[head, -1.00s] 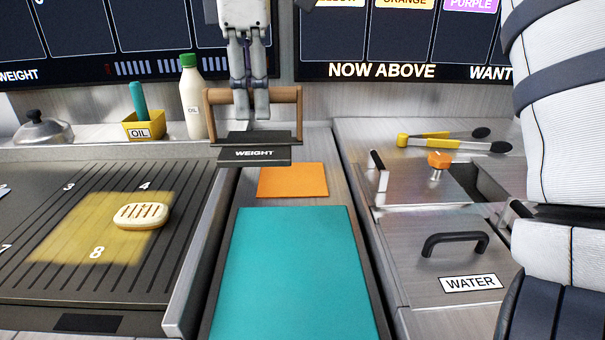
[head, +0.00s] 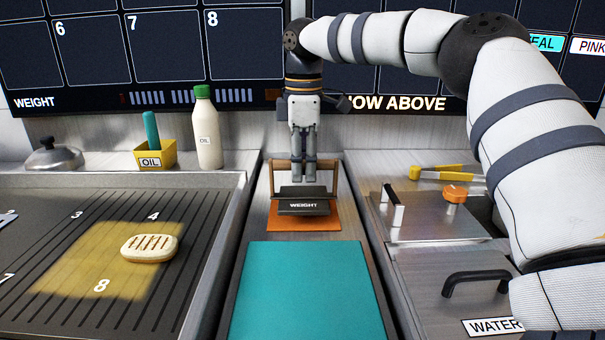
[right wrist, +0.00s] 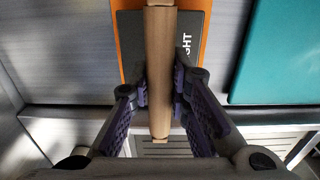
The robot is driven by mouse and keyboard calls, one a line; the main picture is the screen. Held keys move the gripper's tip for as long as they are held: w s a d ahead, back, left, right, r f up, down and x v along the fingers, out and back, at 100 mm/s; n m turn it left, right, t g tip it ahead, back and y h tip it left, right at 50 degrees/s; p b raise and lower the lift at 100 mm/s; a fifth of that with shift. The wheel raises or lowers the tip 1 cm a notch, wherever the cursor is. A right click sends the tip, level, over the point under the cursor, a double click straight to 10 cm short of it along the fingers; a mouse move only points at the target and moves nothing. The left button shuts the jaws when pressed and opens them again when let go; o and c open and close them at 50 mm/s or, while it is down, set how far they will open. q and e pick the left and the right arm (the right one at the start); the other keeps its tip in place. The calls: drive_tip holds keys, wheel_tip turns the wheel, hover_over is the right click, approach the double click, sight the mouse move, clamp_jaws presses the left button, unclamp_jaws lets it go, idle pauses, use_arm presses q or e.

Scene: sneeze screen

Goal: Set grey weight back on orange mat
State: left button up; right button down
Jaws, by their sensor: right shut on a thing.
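The grey weight (head: 303,207) is a dark plate marked WEIGHT with a wooden handle (head: 334,178). In the head view it is over the orange mat (head: 303,224), whose front and sides show around it; it looks to be on the mat or very close above it. My right gripper (head: 303,178) points down, shut on the handle. The right wrist view shows its fingers on both sides of the wooden handle (right wrist: 160,80), with the dark plate (right wrist: 192,60) and an orange mat edge (right wrist: 206,18) below. My left gripper is not in view.
A teal mat (head: 305,290) lies in front of the orange mat. A ridged griddle (head: 60,250) with a bread piece (head: 149,248) is at left. An oil bottle (head: 207,128) and yellow oil box (head: 155,155) stand behind it. Metal lids (head: 430,215) and tongs (head: 437,174) are at right.

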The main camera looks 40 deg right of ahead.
drive_tip(key=shift+f, duration=0.75)
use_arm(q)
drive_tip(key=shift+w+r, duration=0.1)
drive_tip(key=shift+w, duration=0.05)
use_arm(e)
drive_tip(key=c, duration=1.5)
unclamp_jaws()
drive_tip(key=shift+f, duration=0.2)
wheel_tip(320, 180, up, 11)
drive_tip(key=shift+b, duration=0.55)
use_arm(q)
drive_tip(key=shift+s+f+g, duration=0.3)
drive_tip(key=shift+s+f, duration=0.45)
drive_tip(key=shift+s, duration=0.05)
use_arm(e)
drive_tip(key=shift+s+r, duration=0.1)
drive_tip(key=shift+r, duration=0.55)
